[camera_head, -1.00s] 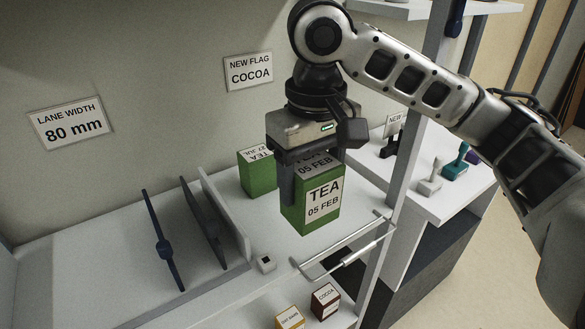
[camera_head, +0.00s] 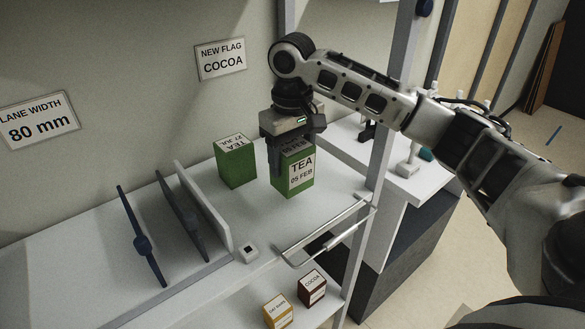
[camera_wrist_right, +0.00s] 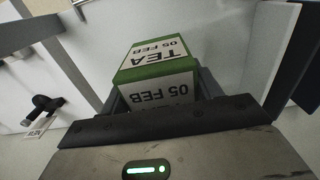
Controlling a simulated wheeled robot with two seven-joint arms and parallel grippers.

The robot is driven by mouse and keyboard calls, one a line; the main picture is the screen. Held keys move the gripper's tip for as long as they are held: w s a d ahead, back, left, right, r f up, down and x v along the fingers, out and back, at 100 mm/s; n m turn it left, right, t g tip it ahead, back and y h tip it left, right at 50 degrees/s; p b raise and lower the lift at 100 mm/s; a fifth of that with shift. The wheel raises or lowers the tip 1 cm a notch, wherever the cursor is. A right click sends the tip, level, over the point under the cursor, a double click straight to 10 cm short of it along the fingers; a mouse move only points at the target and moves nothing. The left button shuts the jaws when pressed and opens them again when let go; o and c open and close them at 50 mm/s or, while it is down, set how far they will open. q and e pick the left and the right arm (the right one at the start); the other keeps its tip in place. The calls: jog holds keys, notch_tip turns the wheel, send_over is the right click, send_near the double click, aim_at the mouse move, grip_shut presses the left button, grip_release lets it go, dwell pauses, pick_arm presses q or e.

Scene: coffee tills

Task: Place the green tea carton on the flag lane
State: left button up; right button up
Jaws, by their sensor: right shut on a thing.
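My right gripper (camera_head: 290,150) is shut on a green tea carton (camera_head: 293,182) labelled "TEA 05 FEB". The carton is upright, at or just above the white shelf; I cannot tell if it touches. It also shows in the right wrist view (camera_wrist_right: 158,62) between the fingers. A second green carton (camera_head: 236,165), labelled "TEA 27 JUL", stands on the shelf just left of it. A sign reading "NEW FLAG COCOA" (camera_head: 221,60) is on the wall. No lane is plainly marked as the flag lane. My left gripper is not in view.
A white divider (camera_head: 203,207) and dark blue upright strips (camera_head: 140,240) stand left of the cartons. Cocoa (camera_head: 311,288) and yellow (camera_head: 278,311) boxes sit below. A "LANE WIDTH 80 mm" sign (camera_head: 38,120) hangs left.

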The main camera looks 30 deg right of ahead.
jog(key=f, duration=0.3)
jog(key=shift+w+d+f+p, duration=0.2)
jog(key=shift+w+d+p, duration=0.05)
jog(key=shift+w+p, duration=0.05)
jog(key=shift+f, duration=0.25)
jog(key=shift+f, duration=0.15)
jog(key=o, duration=1)
jog(key=shift+o, duration=0.2)
notch_tip(320, 180, up, 12)
jog(key=shift+r, duration=0.15)
